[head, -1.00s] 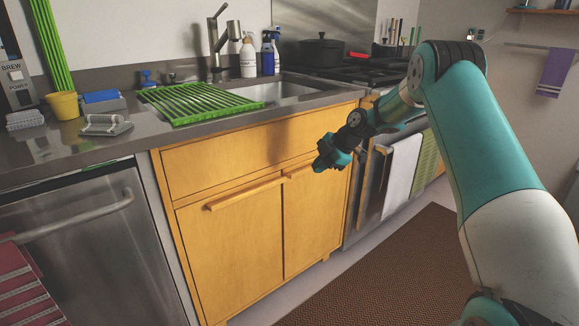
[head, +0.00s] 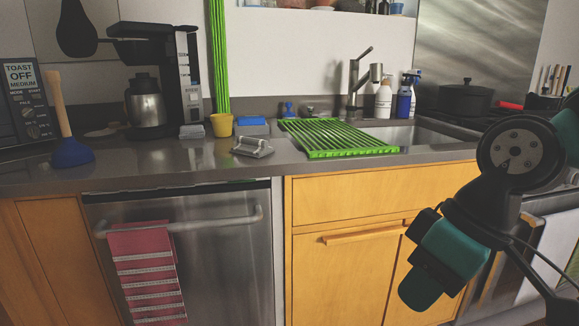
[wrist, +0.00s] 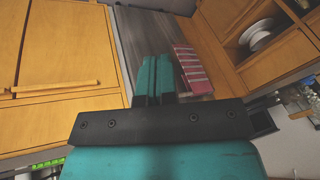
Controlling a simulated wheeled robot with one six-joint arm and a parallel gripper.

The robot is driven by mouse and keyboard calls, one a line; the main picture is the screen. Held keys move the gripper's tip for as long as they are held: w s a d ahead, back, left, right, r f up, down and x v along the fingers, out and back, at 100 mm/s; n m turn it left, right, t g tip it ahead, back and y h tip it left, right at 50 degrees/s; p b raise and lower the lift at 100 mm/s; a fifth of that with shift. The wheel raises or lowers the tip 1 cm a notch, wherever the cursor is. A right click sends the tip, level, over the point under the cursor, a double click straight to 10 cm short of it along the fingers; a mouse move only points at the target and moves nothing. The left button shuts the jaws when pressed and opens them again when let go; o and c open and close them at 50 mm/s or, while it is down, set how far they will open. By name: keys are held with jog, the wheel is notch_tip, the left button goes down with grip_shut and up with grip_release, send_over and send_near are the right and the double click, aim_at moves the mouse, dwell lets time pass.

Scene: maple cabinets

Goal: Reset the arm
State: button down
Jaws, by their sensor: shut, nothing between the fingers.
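My gripper (head: 420,288) is at the lower right of the head view, in front of the maple sink cabinet (head: 340,275). My dark and teal arm comes in from the right edge. In the wrist view the two teal fingers (wrist: 154,72) are side by side and shut, with nothing held. Beyond them the wrist view shows the dishwasher front and a red striped towel (wrist: 192,68), seen at a tilt.
The counter (head: 200,160) holds a plunger (head: 68,145), a coffee maker (head: 150,75), a yellow cup (head: 221,125) and a green drying rack (head: 335,137) by the sink. The towel hangs on the dishwasher handle (head: 215,226). Plates (wrist: 258,35) show in an open cabinet.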

jog(key=s+m, duration=0.1)
jog(key=s, duration=0.6)
notch_tip(320, 180, up, 20)
jog(key=p, duration=2.1)
jog(key=shift+m+g, duration=0.3)
